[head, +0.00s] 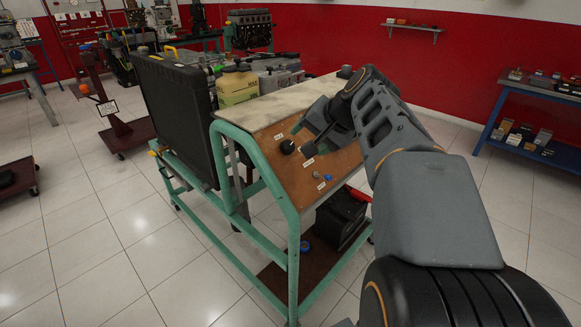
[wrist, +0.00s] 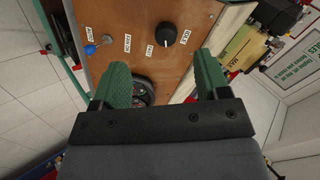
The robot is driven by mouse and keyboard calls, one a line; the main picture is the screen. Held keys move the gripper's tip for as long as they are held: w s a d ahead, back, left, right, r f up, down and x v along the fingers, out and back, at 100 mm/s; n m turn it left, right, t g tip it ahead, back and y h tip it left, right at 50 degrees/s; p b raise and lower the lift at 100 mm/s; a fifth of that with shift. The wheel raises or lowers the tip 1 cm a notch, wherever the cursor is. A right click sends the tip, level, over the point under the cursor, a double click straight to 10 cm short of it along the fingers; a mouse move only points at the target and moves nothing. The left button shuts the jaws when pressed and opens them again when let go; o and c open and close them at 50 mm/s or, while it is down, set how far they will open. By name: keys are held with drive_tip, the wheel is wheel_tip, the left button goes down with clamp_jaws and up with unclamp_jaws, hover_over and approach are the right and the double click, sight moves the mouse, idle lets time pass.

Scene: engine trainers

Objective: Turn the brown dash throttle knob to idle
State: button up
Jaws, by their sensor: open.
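The throttle knob (head: 288,146) is a round black knob on the sloped brown dash panel (head: 335,170) of the green-framed engine trainer. In the wrist view the black knob (wrist: 166,37) stands ahead of my fingers, roughly centred between them, with small white labels beside it. One label (wrist: 186,31) appears to read IDLE. A faint light mark shows on the knob, but its exact pointing is unclear. My gripper (head: 303,138) is open over the panel and empty. In the wrist view its green fingers (wrist: 165,64) are spread wide, apart from the knob.
A blue button (wrist: 90,49) and a small metal switch (wrist: 107,39) are on the same panel. A round gauge (wrist: 143,92) shows partly between my fingers. The green frame rail (head: 257,160) and black radiator (head: 172,115) lie left of the panel.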

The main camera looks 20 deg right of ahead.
sight(290, 145)
drive_tip(key=shift+m+t, duration=0.6)
drive_tip(key=w+f+b, duration=0.1)
drive_tip(key=w+f, duration=0.1)
drive_tip(key=w, duration=0.1)
drive_tip(key=w+f+b, duration=0.1)
drive_tip(key=w+f, duration=0.2)
drive_tip(key=w, duration=0.1)
drive_tip(key=w+f+b, duration=0.1)
drive_tip(key=w+f, duration=0.2)
drive_tip(key=shift+w, duration=0.4)
drive_tip(key=c, duration=0.9)
